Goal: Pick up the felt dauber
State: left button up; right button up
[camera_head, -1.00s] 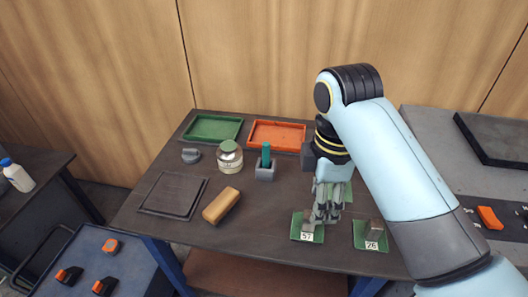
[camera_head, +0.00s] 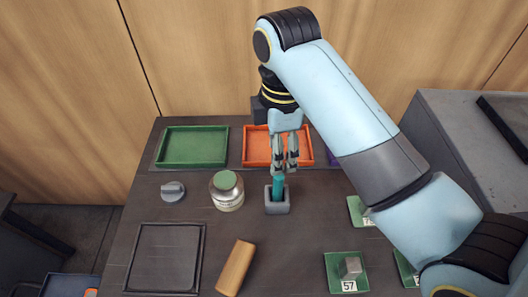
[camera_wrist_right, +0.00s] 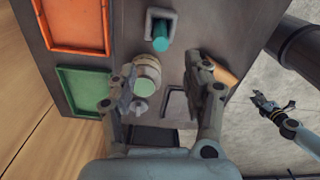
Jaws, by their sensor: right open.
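The felt dauber looks to be the teal cylinder (camera_head: 278,187), standing upright in a small grey square holder (camera_head: 277,208) in the head view. In the wrist view the dauber lies past the fingertips (camera_wrist_right: 160,70), not gripped. My left gripper (camera_wrist_right: 271,104) appears small at the right of the wrist view, away from the table.
A lidded jar (camera_head: 227,190) stands left of the holder, with a grey knob-like piece (camera_head: 172,191) farther left. Green (camera_head: 193,147) and orange (camera_head: 256,147) trays lie behind. A tan block (camera_head: 235,268), a dark square plate (camera_head: 165,257) and numbered green pads (camera_head: 345,285) are in front.

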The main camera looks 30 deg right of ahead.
aim_at(279, 176)
jog(key=f, duration=0.4)
jog(key=shift+s, duration=0.4)
jog(key=shift+f, duration=0.3)
jog(key=shift+w+f, duration=0.15)
jog(key=shift+f, duration=0.15)
jog(key=f, duration=0.1)
jog(key=f+p, duration=0.1)
jog(key=f, duration=0.2)
jog(key=shift+w+d+f, duration=0.1)
jog(key=shift+d+f, duration=0.15)
jog(key=shift+f, duration=0.25)
jog(key=shift+c, duration=0.8)
jog(key=c, duration=0.5)
pick_arm(q)
jog(key=shift+s+a+r, duration=0.1)
jog(key=shift+s+r, duration=0.2)
jog(key=shift+s, duration=0.45)
jog(key=shift+s+r, duration=0.3)
jog(key=shift+s, duration=0.4)
pick_arm(e)
grip_shut()
